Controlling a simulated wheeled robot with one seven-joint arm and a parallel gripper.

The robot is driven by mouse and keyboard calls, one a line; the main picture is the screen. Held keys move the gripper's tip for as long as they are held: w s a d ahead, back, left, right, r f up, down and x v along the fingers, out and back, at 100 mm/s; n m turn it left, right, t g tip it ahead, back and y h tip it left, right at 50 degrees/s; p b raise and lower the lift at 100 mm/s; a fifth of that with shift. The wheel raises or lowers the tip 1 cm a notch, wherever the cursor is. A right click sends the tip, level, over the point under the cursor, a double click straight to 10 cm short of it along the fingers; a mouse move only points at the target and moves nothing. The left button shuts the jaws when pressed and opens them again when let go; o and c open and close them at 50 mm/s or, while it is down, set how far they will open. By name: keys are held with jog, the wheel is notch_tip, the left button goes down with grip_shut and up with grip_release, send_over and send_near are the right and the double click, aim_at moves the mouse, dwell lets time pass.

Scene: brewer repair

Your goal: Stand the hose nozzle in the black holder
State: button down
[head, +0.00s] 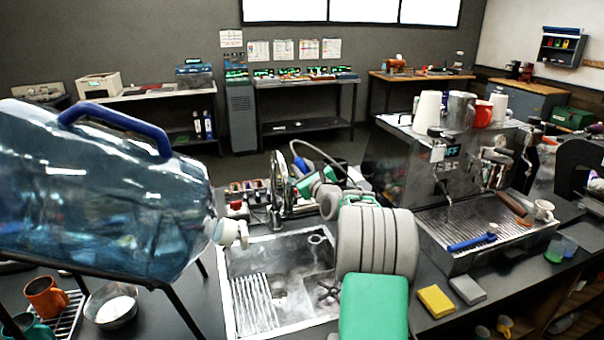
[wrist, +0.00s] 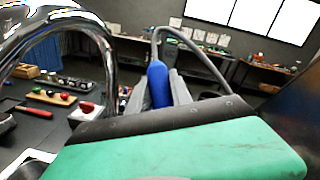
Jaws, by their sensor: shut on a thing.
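The hose nozzle (wrist: 158,85) is blue and stands roughly upright between the two grey fingers of my gripper (wrist: 160,92) in the wrist view. The gripper is shut on it. A grey hose (wrist: 207,62) arches up behind the nozzle and down to the right. In the head view the blue nozzle (head: 301,164) shows small beside the chrome tap, at the far side of the sink, with my gripper (head: 304,175) around it. My green and grey arm hides part of this area.
The chrome tap (head: 278,185) stands close left of the gripper; its arch also looms in the wrist view (wrist: 108,50). The sink (head: 275,285) is below. A large water bottle (head: 110,200) is at left, an espresso machine (head: 440,165) at right.

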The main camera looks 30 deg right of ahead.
jog(key=shift+r+p, duration=1.25)
jog(key=shift+r, duration=0.85)
